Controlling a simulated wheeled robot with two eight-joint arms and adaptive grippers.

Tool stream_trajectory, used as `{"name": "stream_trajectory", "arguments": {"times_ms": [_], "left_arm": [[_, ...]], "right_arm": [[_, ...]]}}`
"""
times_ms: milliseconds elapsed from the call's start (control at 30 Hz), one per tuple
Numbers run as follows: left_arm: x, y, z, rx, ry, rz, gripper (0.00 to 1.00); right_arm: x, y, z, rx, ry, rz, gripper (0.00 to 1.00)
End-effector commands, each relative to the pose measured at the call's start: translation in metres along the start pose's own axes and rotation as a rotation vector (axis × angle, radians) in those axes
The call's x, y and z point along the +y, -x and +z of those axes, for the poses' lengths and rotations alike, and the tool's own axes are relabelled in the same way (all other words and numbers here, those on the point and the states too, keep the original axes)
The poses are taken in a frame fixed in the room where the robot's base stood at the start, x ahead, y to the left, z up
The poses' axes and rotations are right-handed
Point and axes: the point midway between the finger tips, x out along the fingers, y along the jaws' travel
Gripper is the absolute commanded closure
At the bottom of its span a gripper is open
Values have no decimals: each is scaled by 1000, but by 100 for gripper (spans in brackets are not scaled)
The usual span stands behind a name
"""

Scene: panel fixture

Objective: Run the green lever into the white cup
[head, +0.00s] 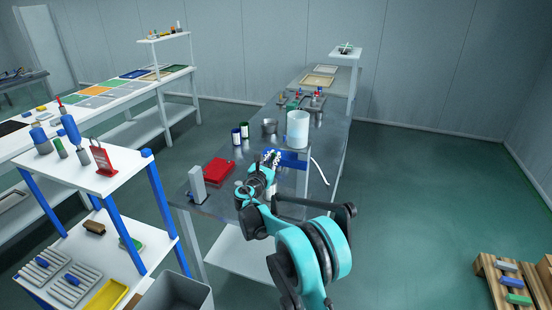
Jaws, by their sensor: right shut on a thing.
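The white cup (297,129), a pale upright cylinder, shows above a blue part (293,159) on the grey worktable; I cannot tell exactly what it rests on. A small green part (291,105) shows just behind and left of the cup; it may be the green lever, but it is too small to be sure. My right gripper (272,158) is below and left of the cup, beside the blue part. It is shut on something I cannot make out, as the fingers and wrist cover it. My left gripper is out of view.
A white cable (320,172) lies right. Open floor (430,190) is to the right.

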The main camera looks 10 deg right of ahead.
Motion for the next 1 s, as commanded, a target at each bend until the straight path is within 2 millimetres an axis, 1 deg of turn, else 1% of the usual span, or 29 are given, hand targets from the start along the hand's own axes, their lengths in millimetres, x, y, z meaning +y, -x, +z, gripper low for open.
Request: {"name": "stream_trajectory", "arguments": {"times_ms": [200, 400, 967, 1000], "left_arm": [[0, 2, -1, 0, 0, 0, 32], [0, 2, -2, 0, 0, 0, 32], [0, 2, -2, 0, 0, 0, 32], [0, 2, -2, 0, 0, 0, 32]], "right_arm": [[7, 0, 0, 0, 130, 0, 100], [10, 0, -1, 0, 202, 0, 100], [11, 0, -2, 0, 234, 1, 100], [11, 0, -2, 0, 234, 1, 83]]}}
